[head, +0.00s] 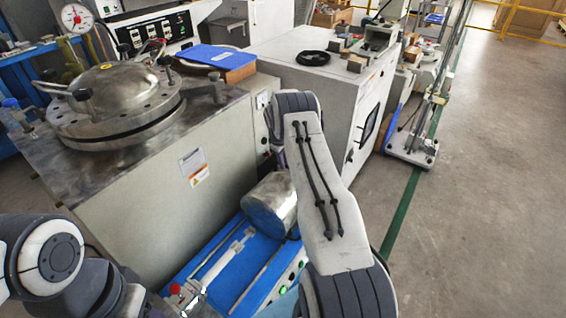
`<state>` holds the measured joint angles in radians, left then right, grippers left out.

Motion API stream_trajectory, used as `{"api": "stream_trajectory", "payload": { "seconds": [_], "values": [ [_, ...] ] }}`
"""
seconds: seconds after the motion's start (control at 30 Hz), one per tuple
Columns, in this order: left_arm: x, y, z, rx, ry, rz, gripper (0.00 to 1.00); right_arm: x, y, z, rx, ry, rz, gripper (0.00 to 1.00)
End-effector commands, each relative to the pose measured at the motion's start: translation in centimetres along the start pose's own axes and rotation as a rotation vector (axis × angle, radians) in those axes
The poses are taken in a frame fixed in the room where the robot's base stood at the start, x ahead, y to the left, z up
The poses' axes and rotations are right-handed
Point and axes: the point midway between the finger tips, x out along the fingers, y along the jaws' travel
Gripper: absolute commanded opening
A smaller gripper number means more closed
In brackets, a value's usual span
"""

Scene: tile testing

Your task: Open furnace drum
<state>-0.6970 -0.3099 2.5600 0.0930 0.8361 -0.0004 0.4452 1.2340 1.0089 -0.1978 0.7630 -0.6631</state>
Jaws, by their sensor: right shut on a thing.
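A shiny steel drum (268,207) lies on a blue base frame in the lower middle, partly hidden behind my right arm. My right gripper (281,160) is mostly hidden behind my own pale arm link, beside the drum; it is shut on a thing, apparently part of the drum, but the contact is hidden. My left arm comes in at the lower left, and its gripper is not in view. A domed steel lid (125,90) with clamps sits closed on the grey cabinet at the left.
The blue base (238,262) carries green-lit buttons and a red knob. A grey cabinet (222,145) stands close behind it. A white machine (312,82) stands at the back. Open floor (470,200) lies to the right, past a green line.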

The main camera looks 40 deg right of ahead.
Motion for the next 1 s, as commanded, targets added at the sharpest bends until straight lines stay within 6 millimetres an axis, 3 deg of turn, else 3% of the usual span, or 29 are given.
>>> {"api": "stream_trajectory", "payload": {
  "seconds": [0.07, 0.1, 0.13, 0.17, 0.57, 1.0],
  "values": [
    [-0.1, 0.0, 0.0, 0.000, 0.000, 0.000, 0.50, 0.0, -0.1, 0.2, -0.001, -0.010, -0.005, 0.00],
    [-0.1, 0.0, 0.0, 0.000, 0.000, 0.000, 0.50, 0.0, -0.2, 0.2, -0.002, -0.009, -0.005, 0.35],
    [-0.1, 0.0, 0.0, 0.000, 0.000, 0.000, 0.50, 0.0, -0.2, 0.2, -0.002, -0.009, -0.005, 0.47],
    [0.0, 0.0, 0.0, 0.000, 0.000, 0.000, 0.50, 0.0, -0.2, 0.1, -0.002, -0.008, -0.004, 0.50],
    [-0.3, 0.0, 0.0, 0.000, 0.000, 0.000, 0.50, -0.8, -0.1, 0.1, -0.001, -0.004, -0.003, 0.50],
    [-2.1, 0.1, -0.1, 0.000, 0.000, 0.000, 0.50, -8.9, 0.0, 0.1, -0.001, -0.004, -0.002, 0.50]
  ]
}}
